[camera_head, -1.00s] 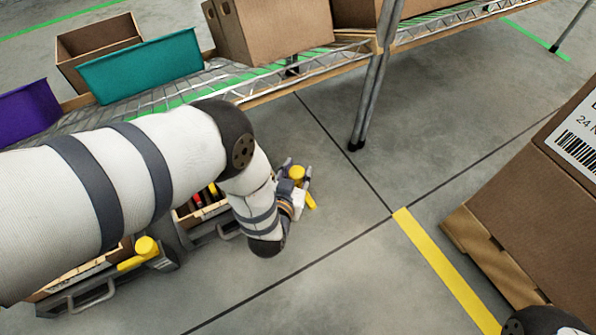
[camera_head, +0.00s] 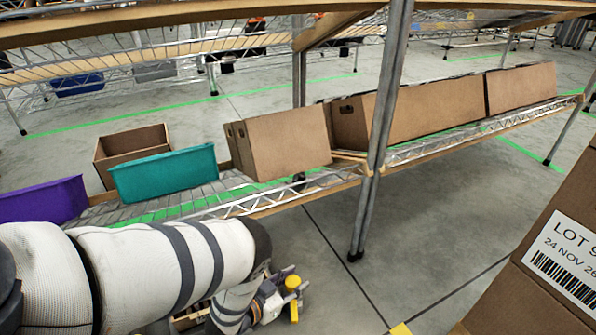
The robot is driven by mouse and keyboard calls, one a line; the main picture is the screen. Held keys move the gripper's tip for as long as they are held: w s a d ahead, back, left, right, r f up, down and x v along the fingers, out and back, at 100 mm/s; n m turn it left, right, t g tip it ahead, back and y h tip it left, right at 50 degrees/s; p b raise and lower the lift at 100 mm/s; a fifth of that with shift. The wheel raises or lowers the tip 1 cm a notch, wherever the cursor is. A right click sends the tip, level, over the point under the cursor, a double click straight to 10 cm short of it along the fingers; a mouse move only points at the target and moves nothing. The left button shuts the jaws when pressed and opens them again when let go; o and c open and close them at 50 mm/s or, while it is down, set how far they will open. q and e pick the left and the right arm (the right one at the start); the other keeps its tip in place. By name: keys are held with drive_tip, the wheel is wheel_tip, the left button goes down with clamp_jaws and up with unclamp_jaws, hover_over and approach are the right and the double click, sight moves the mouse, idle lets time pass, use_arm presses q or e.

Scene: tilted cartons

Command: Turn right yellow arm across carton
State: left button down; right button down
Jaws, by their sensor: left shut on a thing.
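My left gripper (camera_head: 284,289) is at the lower middle of the view, at the end of my white left arm. Its fingers are shut around the right yellow arm (camera_head: 293,282), whose round yellow top and a strip below show between and beyond them. A small part of the open carton (camera_head: 190,319) shows at the bottom edge, left of the gripper. Most of the carton and its holder is hidden by my arm or below the picture. My right gripper is not in view.
A sloping wire shelf (camera_head: 262,204) carries a teal bin (camera_head: 165,173), a purple bin (camera_head: 45,200) and several brown cartons (camera_head: 280,143). A metal post (camera_head: 384,120) stands in front. A large labelled box (camera_head: 548,250) is at the right. Grey floor lies between.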

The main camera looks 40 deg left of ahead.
use_arm(q)
drive_tip(key=c, duration=1.4)
unclamp_jaws()
drive_tip(key=v, duration=1.2)
